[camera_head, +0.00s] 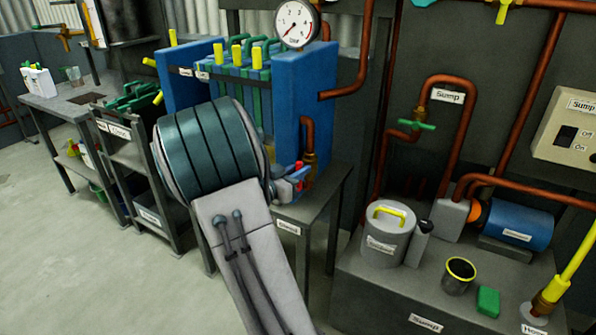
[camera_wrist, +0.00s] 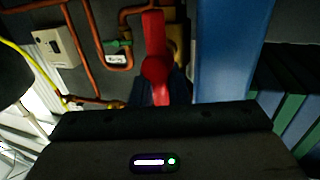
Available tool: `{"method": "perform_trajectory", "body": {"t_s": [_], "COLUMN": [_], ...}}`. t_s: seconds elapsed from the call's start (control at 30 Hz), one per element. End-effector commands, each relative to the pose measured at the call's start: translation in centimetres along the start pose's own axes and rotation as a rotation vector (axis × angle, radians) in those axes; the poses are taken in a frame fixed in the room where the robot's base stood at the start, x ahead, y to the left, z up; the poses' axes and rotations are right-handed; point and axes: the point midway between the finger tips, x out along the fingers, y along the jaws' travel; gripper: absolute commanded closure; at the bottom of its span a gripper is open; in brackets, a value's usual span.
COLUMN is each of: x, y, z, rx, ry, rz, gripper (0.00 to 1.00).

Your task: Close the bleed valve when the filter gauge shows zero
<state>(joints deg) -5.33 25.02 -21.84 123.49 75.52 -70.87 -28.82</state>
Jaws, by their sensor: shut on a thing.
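The filter gauge (camera_head: 297,24) is a round white dial on top of the blue filter press (camera_head: 318,85). Its thin needle points to the lower left, at or near the zero end; the fine reading is too small to be sure. The bleed valve's red handle (camera_wrist: 154,62) stands upright in the wrist view, in front of a brass body (camera_wrist: 178,40). In the head view only a little red (camera_head: 298,166) shows beside the press's lower right. My gripper (camera_wrist: 160,92) is shut on the lower part of the red handle; it also shows in the head view (camera_head: 297,180), partly hidden by my arm.
A copper pipe (camera_head: 307,130) runs down the press front just above my gripper. The sump bench (camera_head: 390,300) to the right carries a lidded grey can (camera_head: 389,235), a blue motor (camera_head: 520,226) and a cup (camera_head: 459,275). Open floor (camera_head: 100,270) lies at left.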

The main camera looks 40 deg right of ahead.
Motion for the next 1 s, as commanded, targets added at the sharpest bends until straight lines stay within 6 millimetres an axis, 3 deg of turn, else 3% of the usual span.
{"method": "perform_trajectory", "body": {"t_s": [0.37, 1.0], "x": [0.1, 0.3], "y": [0.3, 1.3], "z": [0.1, 0.7], "rx": [0.109, 0.667], "ry": [-0.031, -0.179], "rz": [0.002, 0.003], "gripper": [1.00, 1.00]}}
